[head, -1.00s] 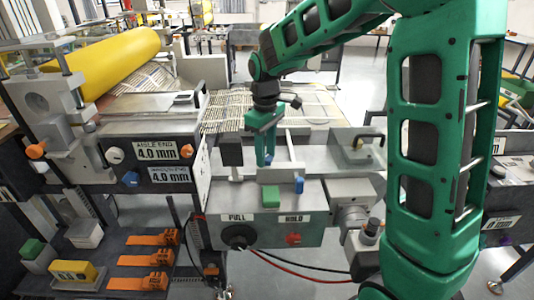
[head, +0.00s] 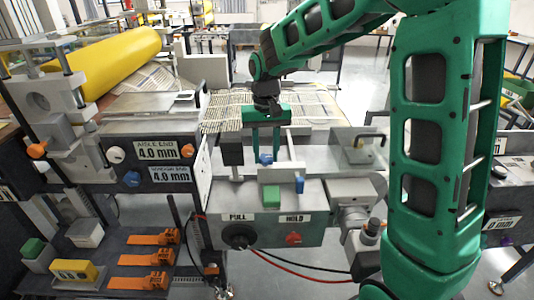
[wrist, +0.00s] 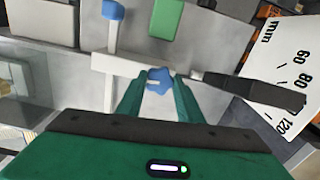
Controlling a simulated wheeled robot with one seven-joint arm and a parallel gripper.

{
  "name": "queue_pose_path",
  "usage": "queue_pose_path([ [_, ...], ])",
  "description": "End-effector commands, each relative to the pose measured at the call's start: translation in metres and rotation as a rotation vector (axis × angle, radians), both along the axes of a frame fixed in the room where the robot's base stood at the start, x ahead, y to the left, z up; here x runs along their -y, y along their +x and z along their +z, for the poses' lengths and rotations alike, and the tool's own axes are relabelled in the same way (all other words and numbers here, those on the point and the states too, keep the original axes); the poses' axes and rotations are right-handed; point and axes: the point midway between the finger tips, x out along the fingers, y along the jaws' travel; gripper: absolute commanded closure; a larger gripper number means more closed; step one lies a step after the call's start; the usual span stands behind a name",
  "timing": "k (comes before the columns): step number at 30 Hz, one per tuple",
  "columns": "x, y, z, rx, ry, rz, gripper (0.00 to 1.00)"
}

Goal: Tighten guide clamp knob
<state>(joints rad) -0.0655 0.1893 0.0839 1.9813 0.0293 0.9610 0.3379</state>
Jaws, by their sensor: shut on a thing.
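The blue star-shaped guide clamp knob (head: 265,159) sits by a pale bar on the grey machine bed. It also shows in the wrist view (wrist: 158,79), between the fingertips. My green gripper (head: 266,153) points down over the bed with one finger on each side of the knob. In the wrist view my gripper (wrist: 158,92) is shut on the knob. The pale guide bar (wrist: 125,66) runs beside the knob. The knob's underside and stem are hidden.
A green block (head: 271,196) and a blue-topped post (head: 299,185) stand just in front of the knob. A dark block (head: 231,150) is close on the left. The wrist view shows a millimetre scale (wrist: 285,65) at right. A yellow roller (head: 110,62) lies at back left.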

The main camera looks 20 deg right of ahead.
Motion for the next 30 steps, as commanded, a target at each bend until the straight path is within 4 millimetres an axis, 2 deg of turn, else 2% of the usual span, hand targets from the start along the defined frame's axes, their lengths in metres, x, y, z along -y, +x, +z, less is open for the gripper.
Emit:
queue_pose_path([
  [10, -0.0013, 0.0041, 0.0027, 0.013, 0.003, -0.103, 0.90],
  [24, -0.0002, 0.0044, 0.0031, 0.015, 0.002, -0.116, 0.90],
  [25, -0.0001, 0.0043, 0.0030, 0.014, 0.002, -0.116, 0.60],
  [26, 0.0000, 0.0041, 0.0029, 0.012, 0.001, -0.116, 0.53],
  [27, 0.0001, 0.0037, 0.0026, 0.011, 0.001, -0.116, 0.48],
  [30, 0.0002, 0.0027, 0.0020, 0.008, 0.001, -0.116, 0.48],
])
